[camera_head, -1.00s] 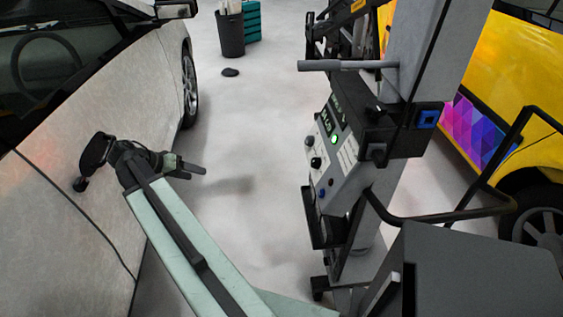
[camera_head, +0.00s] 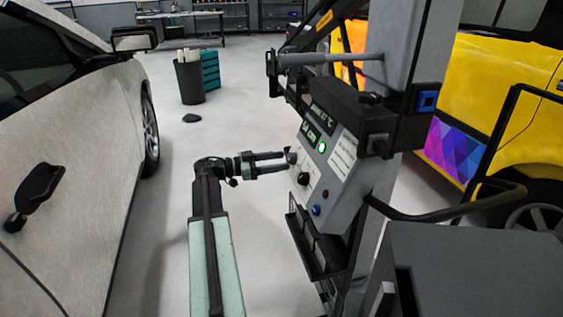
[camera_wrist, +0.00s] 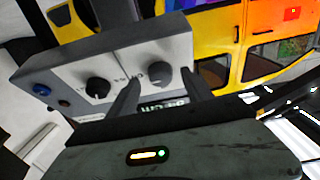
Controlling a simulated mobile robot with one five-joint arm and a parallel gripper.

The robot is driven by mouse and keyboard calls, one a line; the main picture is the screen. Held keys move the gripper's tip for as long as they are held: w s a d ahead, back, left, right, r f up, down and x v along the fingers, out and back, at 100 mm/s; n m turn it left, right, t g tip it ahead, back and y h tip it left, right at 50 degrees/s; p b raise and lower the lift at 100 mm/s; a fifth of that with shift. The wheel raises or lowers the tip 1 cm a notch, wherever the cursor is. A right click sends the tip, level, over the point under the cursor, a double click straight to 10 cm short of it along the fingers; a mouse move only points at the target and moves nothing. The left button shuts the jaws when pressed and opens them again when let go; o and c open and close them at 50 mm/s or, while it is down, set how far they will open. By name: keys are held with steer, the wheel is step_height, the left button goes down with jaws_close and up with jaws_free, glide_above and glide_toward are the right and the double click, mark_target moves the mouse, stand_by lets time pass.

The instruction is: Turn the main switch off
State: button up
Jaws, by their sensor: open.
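The control box (camera_head: 325,175) faces left on a grey column machine, with lit green displays and a green lamp (camera_head: 321,147). The black knob also shows in the wrist view (camera_wrist: 98,88). No readable label tells which one is the main switch. My gripper (camera_head: 286,160) is open at the upper left of the panel.
A white car (camera_head: 75,170) stands on the left and a yellow vehicle (camera_head: 500,90) on the right. A grey handle bar (camera_head: 325,58) juts out above the box. A dark bin (camera_head: 189,83) stands farther back.

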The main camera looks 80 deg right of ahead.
steer(key=shift+x, duration=1)
jaws_close()
